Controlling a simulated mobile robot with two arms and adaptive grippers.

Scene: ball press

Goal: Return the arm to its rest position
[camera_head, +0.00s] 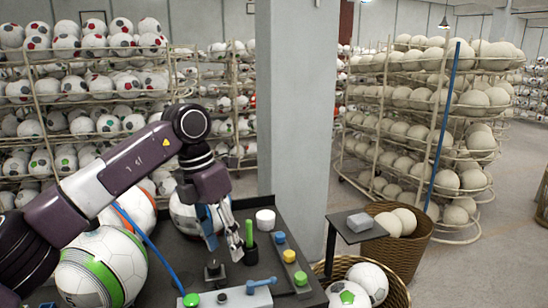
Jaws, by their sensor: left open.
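My left arm comes in from the left, dark purple and black, bent at a high elbow. My left gripper (223,246) hangs fingers down over the dark worktable (172,262). Its fingers are apart, and I see nothing between them. A black cup with a green stick (249,235) stands just right of the fingers. A white ball (187,212) sits behind the gripper, partly hidden by it. My right gripper is not in view.
A striped ball (101,268) and another ball (134,206) lie left, under my arm. A blue-grey fixture (236,296), coloured knobs (289,256) and a white jar (265,219) occupy the table. Baskets (407,254), a grey pillar (297,110) and ball racks stand beyond.

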